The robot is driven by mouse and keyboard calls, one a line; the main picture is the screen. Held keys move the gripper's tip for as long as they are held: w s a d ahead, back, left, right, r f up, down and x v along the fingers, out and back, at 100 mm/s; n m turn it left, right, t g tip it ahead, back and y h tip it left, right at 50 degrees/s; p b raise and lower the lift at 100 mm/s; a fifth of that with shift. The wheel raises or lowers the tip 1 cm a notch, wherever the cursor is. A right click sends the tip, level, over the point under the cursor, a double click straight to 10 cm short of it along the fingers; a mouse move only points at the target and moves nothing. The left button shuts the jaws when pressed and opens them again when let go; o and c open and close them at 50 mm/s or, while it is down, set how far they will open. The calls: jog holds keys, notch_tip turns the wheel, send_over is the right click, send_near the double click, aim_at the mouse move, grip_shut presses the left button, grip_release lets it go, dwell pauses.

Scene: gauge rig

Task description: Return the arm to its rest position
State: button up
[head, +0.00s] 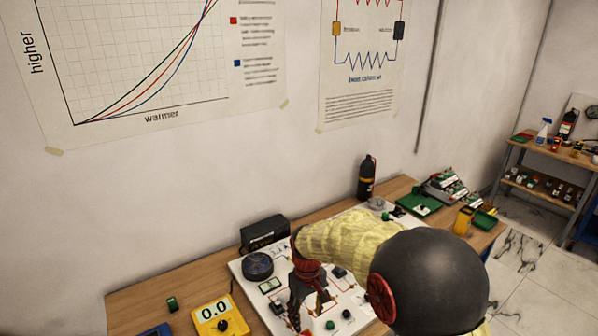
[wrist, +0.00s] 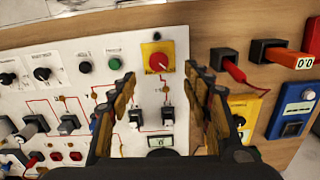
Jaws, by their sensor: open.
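My gripper (head: 300,300) is over the white gauge panel (head: 240,272) on the wooden bench, with my yellow-sleeved arm reaching in from the right. In the wrist view my gripper (wrist: 165,92) has its two fingers spread apart, with nothing between them. Beyond the fingertips is a red knob (wrist: 159,62) on a yellow plate, set in the panel (wrist: 75,105). My arm hides part of the panel in the head view.
A black box (head: 264,232) and a dark bottle (head: 367,177) stand toward the wall. Green trays (head: 420,204) lie at the right. A blue meter (wrist: 292,110) shows in the wrist view.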

jog(key=s+d+r+m+t+b, duration=0.2)
jog(key=s+d+r, duration=0.3)
jog(key=s, duration=0.4)
jog(key=s+d+r+m+t+b, duration=0.2)
jog(key=s+d+r, duration=0.3)
jog(key=s, duration=0.4)
jog(key=s+d+r+m+t+b, duration=0.1)
jog(key=s+d+r+m+b, duration=0.1)
jog(key=s+d+r, duration=0.4)
jog(key=shift+s+d+t, duration=0.25)
jog(key=shift+s+t, duration=0.15)
jog(key=shift+s, duration=1.1)
